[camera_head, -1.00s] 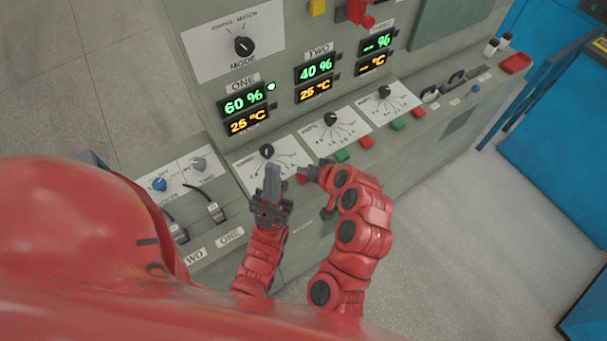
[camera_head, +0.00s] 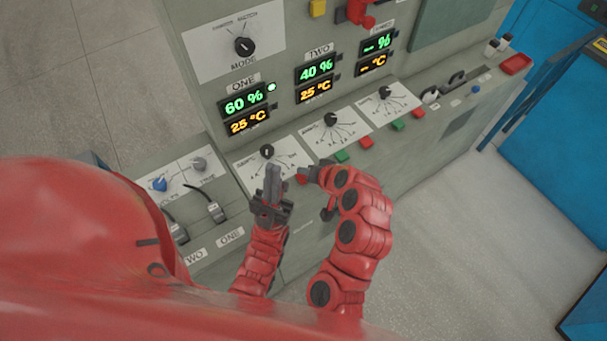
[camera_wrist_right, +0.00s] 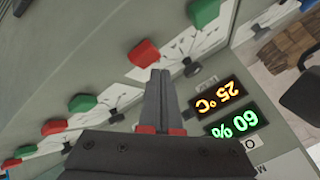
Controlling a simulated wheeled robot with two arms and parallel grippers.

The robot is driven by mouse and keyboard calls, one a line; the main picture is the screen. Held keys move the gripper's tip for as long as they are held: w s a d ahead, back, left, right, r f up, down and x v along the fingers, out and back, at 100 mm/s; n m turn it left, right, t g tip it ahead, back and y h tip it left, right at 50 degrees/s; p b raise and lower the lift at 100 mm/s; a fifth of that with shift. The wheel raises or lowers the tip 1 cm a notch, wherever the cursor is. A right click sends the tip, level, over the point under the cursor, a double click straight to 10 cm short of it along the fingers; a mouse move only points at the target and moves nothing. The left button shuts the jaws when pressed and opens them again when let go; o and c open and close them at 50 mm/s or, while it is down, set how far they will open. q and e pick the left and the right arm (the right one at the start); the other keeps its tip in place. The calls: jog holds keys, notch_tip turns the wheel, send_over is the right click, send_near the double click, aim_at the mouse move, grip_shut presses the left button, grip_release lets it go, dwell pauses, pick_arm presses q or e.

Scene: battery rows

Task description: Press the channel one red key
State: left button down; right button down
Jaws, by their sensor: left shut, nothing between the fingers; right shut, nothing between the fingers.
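The channel one red key (camera_wrist_right: 143,52) shows in the right wrist view, just beyond and left of my fingertips. In the head view the same red key (camera_head: 302,179) sits right by the right fingertips, partly hidden. My right gripper (camera_head: 306,171) is shut and empty, its fingers pointing left over the desk; it also shows in the right wrist view (camera_wrist_right: 159,74). I cannot tell whether it touches the key. My left gripper (camera_head: 272,172) is shut and empty, pointing up in front of the channel one dial plate. The channel one green key (camera_wrist_right: 203,12) shows in the wrist view.
The channel one dial (camera_head: 267,151) is close to both grippers. The channel two green key (camera_head: 341,157) and red key (camera_head: 366,142) lie to the right. The channel one display (camera_head: 244,103) reads 60 %. Switches (camera_head: 216,212) stand at the left.

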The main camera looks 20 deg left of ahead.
jog(key=shift+f, duration=0.15)
dwell(0.5)
jog(key=shift+f+b, duration=0.3)
jog(key=shift+f+b, duration=0.3)
jog(key=shift+f, duration=0.15)
dwell(0.6)
jog(key=shift+r, duration=0.1)
jog(key=shift+r+p, duration=0.6)
jog(key=shift+r, duration=0.15)
jog(key=shift+r+p, duration=1.75)
jog(key=shift+r, duration=0.85)
jog(key=shift+f, duration=0.1)
